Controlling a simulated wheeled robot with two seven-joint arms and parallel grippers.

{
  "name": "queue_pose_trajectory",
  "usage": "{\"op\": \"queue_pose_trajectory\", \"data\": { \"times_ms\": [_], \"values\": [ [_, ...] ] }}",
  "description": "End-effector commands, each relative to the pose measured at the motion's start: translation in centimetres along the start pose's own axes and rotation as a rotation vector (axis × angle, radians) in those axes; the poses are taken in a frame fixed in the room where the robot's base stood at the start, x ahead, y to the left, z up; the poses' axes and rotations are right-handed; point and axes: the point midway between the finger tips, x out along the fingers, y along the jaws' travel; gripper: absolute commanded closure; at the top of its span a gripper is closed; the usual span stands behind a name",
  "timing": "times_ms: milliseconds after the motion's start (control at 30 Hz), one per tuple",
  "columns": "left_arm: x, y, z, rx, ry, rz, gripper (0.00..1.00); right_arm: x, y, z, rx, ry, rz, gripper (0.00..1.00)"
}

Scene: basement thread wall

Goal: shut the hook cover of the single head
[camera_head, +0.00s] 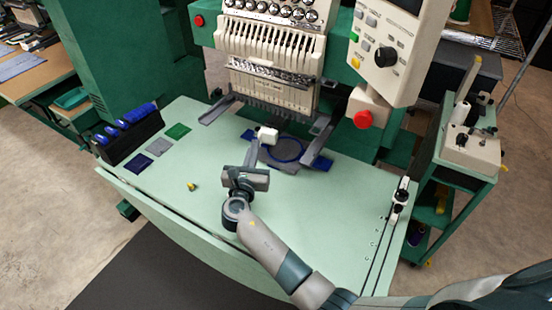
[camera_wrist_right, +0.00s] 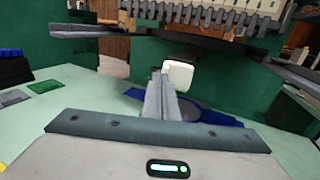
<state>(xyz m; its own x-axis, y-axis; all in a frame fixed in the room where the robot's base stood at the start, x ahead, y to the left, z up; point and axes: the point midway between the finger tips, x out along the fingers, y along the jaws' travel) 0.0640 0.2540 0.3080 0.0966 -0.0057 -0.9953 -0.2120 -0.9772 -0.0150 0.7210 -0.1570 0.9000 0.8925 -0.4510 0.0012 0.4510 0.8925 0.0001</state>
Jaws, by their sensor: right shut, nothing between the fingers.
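The single embroidery head (camera_head: 270,65) stands at the back of the pale green table. A small white block (camera_head: 267,135), which looks like the hook cover, sits below its needles; I cannot tell whether it is open or shut. It also shows in the right wrist view (camera_wrist_right: 178,75), just beyond my fingertips. My right gripper (camera_head: 253,153) is shut and empty, its fingers pointing at the block. The fingertips (camera_wrist_right: 163,82) overlap the block's lower left in the wrist view; I cannot tell if they touch it. My left gripper is out of view.
A blue ring hoop (camera_head: 286,149) lies behind and right of my gripper, between grey arms (camera_head: 318,140). A control panel (camera_head: 385,50) with a red button (camera_head: 363,119) overhangs at right. Blue spools (camera_head: 128,115) and cloth swatches (camera_head: 159,147) lie left. The front left table is mostly clear.

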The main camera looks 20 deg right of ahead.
Motion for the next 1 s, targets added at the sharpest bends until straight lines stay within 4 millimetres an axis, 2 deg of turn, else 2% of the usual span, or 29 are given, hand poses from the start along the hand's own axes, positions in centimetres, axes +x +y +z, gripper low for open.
{"op": "queue_pose_trajectory", "data": {
  "times_ms": [333,1000],
  "values": [
    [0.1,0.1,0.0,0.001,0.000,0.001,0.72,1.3,1.4,0.0,0.000,0.001,0.002,1.00],
    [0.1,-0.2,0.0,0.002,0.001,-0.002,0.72,1.6,1.6,0.0,0.000,0.000,0.003,1.00]
  ]
}}
